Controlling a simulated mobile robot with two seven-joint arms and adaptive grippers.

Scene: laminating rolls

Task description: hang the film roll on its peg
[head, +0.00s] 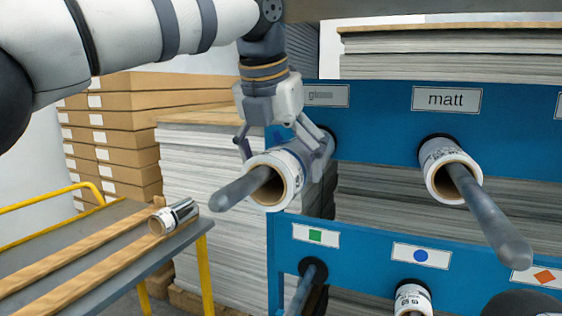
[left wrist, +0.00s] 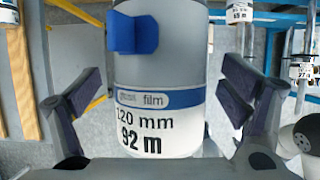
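The film roll (head: 276,183) is white and grey with a brown core. It sits around the grey peg under the "gloss" label (head: 320,95), and the peg's tip (head: 236,190) sticks out of its core towards the lower left. In the left wrist view the roll (left wrist: 160,120) reads "film 120 mm 92 m" and has a blue tab. My left gripper (head: 283,152) has a finger on either side of the roll. The left wrist view shows gaps between both pads and the roll, so the gripper (left wrist: 158,97) is open. My right gripper is not in view.
Another roll (head: 440,160) hangs on the "matt" peg (head: 490,215). The blue rack's lower rail (head: 365,245) carries more pegs and a roll (head: 412,298). A small roll (head: 172,216) lies on the trolley (head: 75,240) at left. Stacks of sheets and boxes stand behind.

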